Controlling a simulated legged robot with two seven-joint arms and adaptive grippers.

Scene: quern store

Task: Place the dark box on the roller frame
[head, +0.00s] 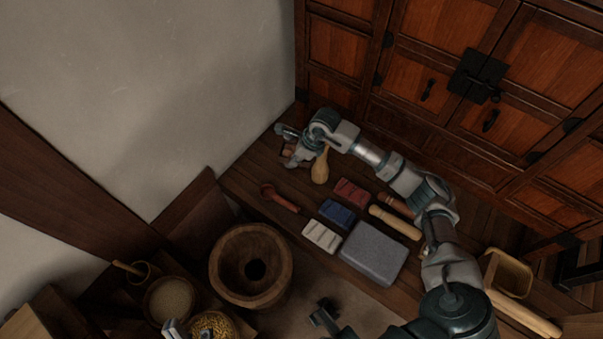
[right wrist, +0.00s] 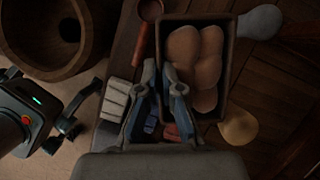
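The dark box (right wrist: 228,75) is an open, narrow box holding several rounded brown pieces. In the right wrist view its near left rim lies between the fingertips of my right gripper (right wrist: 160,70), which look closed on it. In the head view my right gripper (head: 291,138) is at the bench's far left end, hiding most of the box. I cannot tell whether the box is lifted. I cannot clearly identify the roller frame; a black-legged frame (head: 580,268) is cut off at the right edge.
A wooden mortar (head: 228,285) stands before the bench. A red spoon (head: 280,199), white block (head: 320,236), blue block (head: 337,211), red block (head: 350,191), grey slab (head: 375,252) and tan tray (head: 507,274) crowd the bench. A wooden cabinet (head: 420,85) and wall bound the back.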

